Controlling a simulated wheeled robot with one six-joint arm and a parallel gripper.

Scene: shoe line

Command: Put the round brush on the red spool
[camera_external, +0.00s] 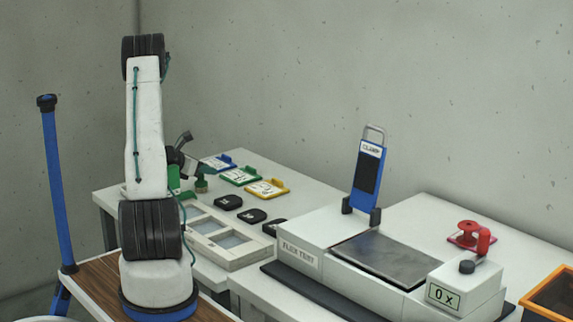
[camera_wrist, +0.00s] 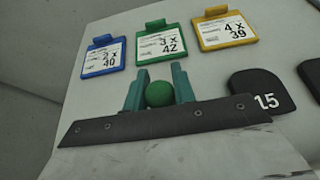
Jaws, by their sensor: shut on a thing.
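My gripper (camera_wrist: 159,92) has teal fingers that stand on either side of a round green knob in the wrist view, shut on it. I take this knob to be the top of the round brush (camera_wrist: 159,94); its lower part is hidden there. In the external view, a small olive-green piece (camera_external: 201,185) shows by my gripper (camera_external: 188,181), low over the left table, partly hidden by my arm. I cannot tell whether it touches the table.
Blue (camera_external: 217,162), green (camera_external: 239,176) and yellow (camera_external: 266,189) cards lie beyond my gripper. Several black pads (camera_external: 228,202) and a framed tray (camera_external: 221,237) are nearby. The flex tester (camera_external: 303,245), with its upright blue clamp (camera_external: 368,176), stands between my gripper and the spool. An orange-rimmed bin (camera_external: 541,304) is far right.

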